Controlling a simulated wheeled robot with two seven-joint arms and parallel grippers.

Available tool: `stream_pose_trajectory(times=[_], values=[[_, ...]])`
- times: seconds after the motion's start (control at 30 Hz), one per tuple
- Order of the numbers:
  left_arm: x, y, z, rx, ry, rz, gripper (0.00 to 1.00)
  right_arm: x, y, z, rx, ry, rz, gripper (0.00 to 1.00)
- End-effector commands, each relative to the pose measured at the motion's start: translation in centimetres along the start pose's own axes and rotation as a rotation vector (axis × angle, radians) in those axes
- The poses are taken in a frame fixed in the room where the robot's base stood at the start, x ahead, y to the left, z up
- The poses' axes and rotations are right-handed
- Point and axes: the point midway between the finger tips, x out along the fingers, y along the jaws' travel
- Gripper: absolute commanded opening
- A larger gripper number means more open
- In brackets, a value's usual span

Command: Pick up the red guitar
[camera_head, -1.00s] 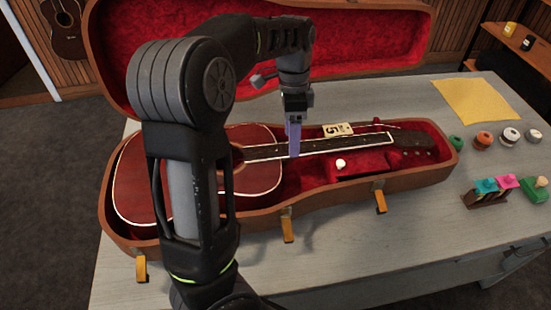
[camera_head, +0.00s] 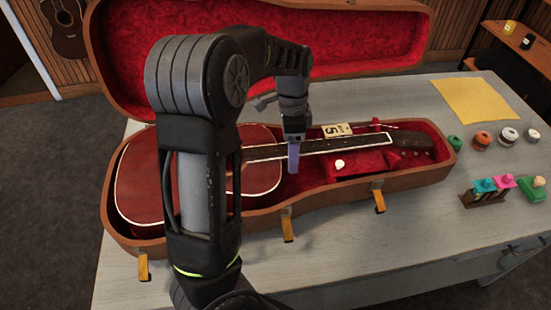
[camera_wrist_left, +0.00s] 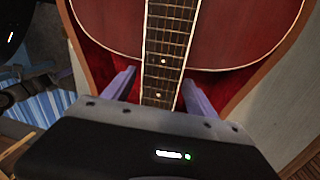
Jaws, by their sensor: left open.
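The red guitar (camera_head: 262,172) lies in the open brown case (camera_head: 262,219) with red lining, its body at the left and its dark neck (camera_head: 345,144) pointing right. My left gripper (camera_head: 293,158) points down at the neck, close to where it joins the body. In the left wrist view, the gripper (camera_wrist_left: 158,92) is open, with one purple finger on each side of the fretted neck (camera_wrist_left: 160,72). Whether the fingers touch the neck cannot be told. My arm hides part of the guitar's body. My right gripper is not in view.
The raised case lid (camera_head: 355,45) stands behind the guitar. A small "5" card (camera_head: 337,130) and a white knob (camera_head: 339,164) are in the case. At the table's right are a yellow cloth (camera_head: 477,101), several small round items and a small rack (camera_head: 486,193).

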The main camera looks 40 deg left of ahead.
Motion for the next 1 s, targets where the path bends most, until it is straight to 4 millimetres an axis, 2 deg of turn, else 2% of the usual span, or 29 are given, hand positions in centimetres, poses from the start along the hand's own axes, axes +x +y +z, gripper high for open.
stream_pose_trajectory(times=[0.1,0.17,0.9,1.0], values=[[-0.02,0.00,0.00,0.000,0.000,0.000,0.65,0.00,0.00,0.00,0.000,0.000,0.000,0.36],[-0.02,0.00,0.00,0.000,0.000,0.000,0.61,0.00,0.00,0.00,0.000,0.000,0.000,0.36],[-0.06,-0.09,0.00,0.000,0.001,-0.003,0.00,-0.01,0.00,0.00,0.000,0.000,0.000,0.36],[-0.07,-0.10,0.00,0.000,0.001,-0.003,0.00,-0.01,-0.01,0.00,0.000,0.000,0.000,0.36]])
